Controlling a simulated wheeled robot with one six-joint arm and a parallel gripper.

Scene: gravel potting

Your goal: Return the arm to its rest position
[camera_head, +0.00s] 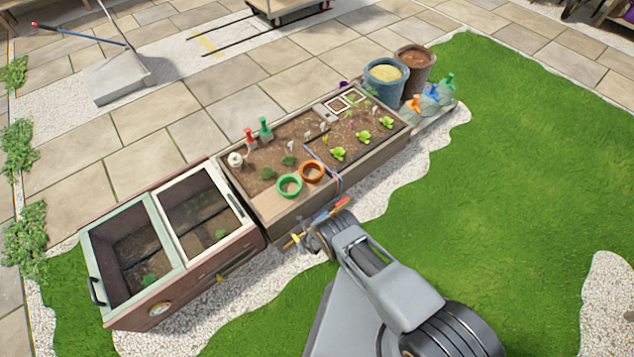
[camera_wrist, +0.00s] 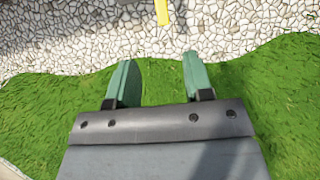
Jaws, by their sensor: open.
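My gripper (camera_wrist: 158,82) shows in the wrist view with its two green fingers spread apart and nothing between them. Below and beyond the fingers are grass and pale gravel. In the head view my arm reaches from the bottom right toward the near side of the raised planter bed (camera_head: 345,190). The arm's end stands in front of the bed's near edge, and its fingers are hidden there behind my own arm links. A green pot (camera_head: 289,186) and an orange pot (camera_head: 312,172) stand in the bed, apart from the arm.
A cold frame (camera_head: 174,268) with glazed lids adjoins the bed on the left. Tools with red and orange handles (camera_head: 333,208) hang at the bed's near side, close to my arm. Blue (camera_head: 384,92) and brown (camera_head: 427,66) buckets stand beyond the bed. The lawn (camera_head: 520,170) at right is clear.

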